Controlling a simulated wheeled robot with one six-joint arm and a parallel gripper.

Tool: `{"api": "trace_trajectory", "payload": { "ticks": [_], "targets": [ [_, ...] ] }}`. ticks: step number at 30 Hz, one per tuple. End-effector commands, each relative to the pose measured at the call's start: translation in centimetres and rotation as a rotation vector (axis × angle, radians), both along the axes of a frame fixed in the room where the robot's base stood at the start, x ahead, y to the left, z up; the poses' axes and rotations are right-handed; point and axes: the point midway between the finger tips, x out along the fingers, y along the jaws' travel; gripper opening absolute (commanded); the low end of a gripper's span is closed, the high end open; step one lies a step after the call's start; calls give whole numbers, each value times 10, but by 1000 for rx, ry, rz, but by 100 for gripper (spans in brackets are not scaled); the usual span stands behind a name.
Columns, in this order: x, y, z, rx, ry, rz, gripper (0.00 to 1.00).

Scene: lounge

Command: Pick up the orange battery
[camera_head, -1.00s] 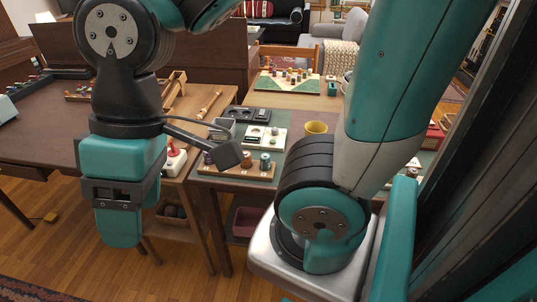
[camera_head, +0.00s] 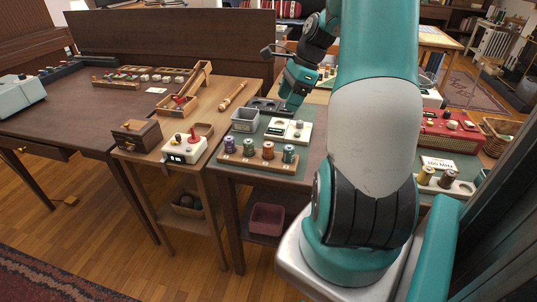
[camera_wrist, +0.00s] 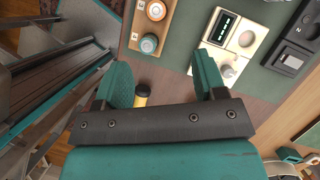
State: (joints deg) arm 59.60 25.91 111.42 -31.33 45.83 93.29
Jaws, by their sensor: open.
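The orange battery (camera_head: 268,151) stands upright in a wooden rack (camera_head: 248,165) near the front edge of the green-topped table, next to a teal one (camera_head: 289,154). In the wrist view, an orange-topped battery (camera_wrist: 155,11) shows near the top edge, with the teal-topped one (camera_wrist: 149,43) below it. My gripper (camera_head: 290,108) is above the table, beyond and to the right of the rack in the head view. In the wrist view my gripper (camera_wrist: 163,68) is open and empty, with both fingers apart from the battery.
A white device with a display (camera_head: 288,131) lies behind the rack. A grey bin (camera_head: 244,120) is beside it. A yellow, dark-topped object (camera_wrist: 142,95) shows by the left finger. A red radio-like box (camera_head: 450,132) and another holder (camera_head: 460,187) are at right.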

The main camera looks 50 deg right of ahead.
Motion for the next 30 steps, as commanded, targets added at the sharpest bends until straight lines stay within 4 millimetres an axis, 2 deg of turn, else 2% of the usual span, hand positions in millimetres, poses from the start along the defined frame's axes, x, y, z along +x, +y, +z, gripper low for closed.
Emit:
{"api": "trace_trajectory", "payload": {
  "ticks": [12, 22, 30],
  "targets": [
    [22, 28, -85, 3, 3, 3, 64],
    [27, 37, -113, 2, 2, 3, 64],
    [31, 48, -150, 2, 2, 4, 64]
  ]
}}
